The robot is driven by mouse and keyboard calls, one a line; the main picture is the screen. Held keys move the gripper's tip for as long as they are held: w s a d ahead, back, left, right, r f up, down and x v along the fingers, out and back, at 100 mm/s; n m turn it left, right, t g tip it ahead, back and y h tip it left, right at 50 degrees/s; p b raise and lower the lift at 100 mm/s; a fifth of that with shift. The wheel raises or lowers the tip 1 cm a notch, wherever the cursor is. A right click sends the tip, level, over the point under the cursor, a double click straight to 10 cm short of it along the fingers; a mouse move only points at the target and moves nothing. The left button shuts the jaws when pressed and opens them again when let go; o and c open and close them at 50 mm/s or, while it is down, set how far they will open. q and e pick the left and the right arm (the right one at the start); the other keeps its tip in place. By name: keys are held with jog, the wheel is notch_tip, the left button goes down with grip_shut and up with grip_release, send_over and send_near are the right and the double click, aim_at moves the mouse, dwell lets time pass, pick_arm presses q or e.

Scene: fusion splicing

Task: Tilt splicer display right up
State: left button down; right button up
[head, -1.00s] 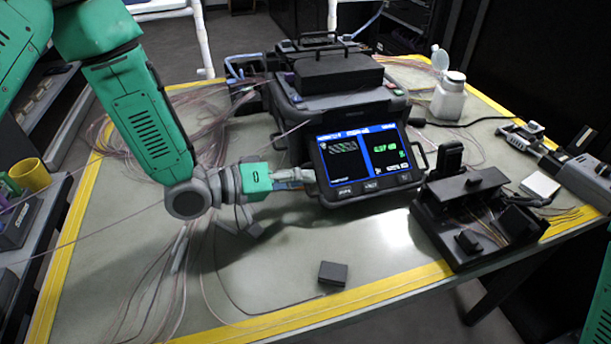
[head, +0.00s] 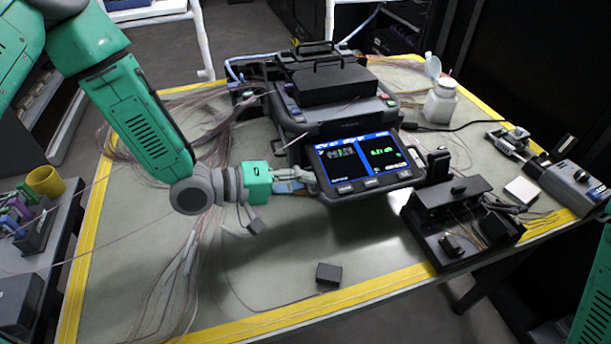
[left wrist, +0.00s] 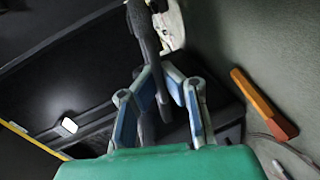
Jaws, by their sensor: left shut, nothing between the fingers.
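The splicer (head: 340,115) is a dark box standing on the table. Its display (head: 368,165) hangs at the front, lit blue and black, its face tilted upward with the lower edge standing out from the body. My left gripper (head: 314,182) is at the display's left edge, shut and holding nothing. In the left wrist view its fingers (left wrist: 158,80) come together beside a dark curved bar (left wrist: 145,45), which seems to be part of the display frame. Whether they touch it I cannot tell. My right gripper is out of view.
A black fibre holder block (head: 460,220) stands close to the right of the display. A white bottle (head: 440,103) and a grey tool (head: 570,185) are farther right. A small black box (head: 328,274) lies in front. Loose fibres cover the left side.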

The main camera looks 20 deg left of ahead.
pick_arm(q)
jog(key=shift+w+r, duration=0.1)
jog(key=shift+w, duration=0.1)
jog(key=c, duration=1.7)
grip_release()
jog(key=shift+a, duration=0.1)
jog(key=shift+s+a, duration=0.1)
jog(key=shift+s, duration=0.05)
jog(key=v, duration=1.1)
jog(key=shift+s+a, duration=0.15)
jog(key=shift+a, duration=0.2)
